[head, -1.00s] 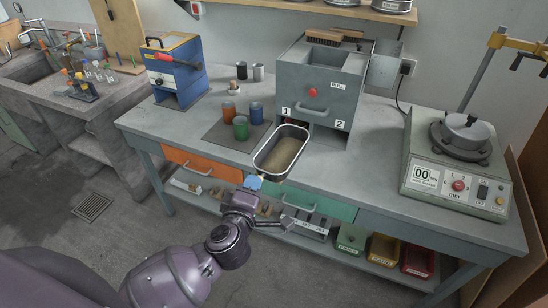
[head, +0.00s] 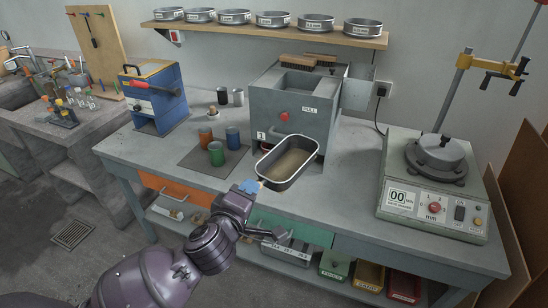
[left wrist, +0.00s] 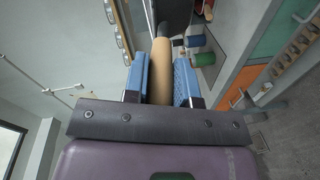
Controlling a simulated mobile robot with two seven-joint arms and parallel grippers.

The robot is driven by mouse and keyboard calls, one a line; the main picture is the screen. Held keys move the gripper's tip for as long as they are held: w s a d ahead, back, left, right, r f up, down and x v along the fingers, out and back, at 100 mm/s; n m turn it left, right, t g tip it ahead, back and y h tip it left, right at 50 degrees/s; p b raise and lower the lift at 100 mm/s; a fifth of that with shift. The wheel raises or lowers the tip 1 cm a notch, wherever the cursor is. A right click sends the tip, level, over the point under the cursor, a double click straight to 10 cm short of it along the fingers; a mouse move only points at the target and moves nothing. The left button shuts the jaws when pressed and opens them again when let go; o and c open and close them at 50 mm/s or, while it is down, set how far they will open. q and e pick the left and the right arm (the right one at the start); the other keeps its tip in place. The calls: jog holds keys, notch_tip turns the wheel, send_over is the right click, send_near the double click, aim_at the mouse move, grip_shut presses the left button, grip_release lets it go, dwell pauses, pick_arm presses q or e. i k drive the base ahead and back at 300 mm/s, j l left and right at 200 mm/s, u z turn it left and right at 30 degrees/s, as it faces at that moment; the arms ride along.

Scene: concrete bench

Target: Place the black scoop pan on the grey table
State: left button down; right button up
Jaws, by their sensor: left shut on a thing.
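The black scoop pan (head: 305,173) is a rounded rectangular pan with a pale rim and brown, sand-like material inside. In the head view it appears raised over the grey table (head: 345,190), in front of the grey box machine. My left gripper (head: 250,187) is shut on the pan's handle, at the pan's near-left end. In the left wrist view its blue fingers close on the tan handle (left wrist: 160,70), and the dark pan (left wrist: 172,15) lies beyond. The pan's underside is hidden. My right gripper is not in view.
The grey box machine (head: 295,100) stands behind the pan. Several coloured cups (head: 216,153) stand on a dark mat (head: 205,166) to the left. A blue box device (head: 150,98) is farther left; a green-grey digital device (head: 433,190) stands right. Bare tabletop lies between pan and digital device.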

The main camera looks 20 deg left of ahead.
aim_at(337, 192)
jog(key=i+l, duration=0.15)
jog(key=l, duration=0.2)
jog(key=i+l, duration=0.2)
jog(key=i, duration=0.4)
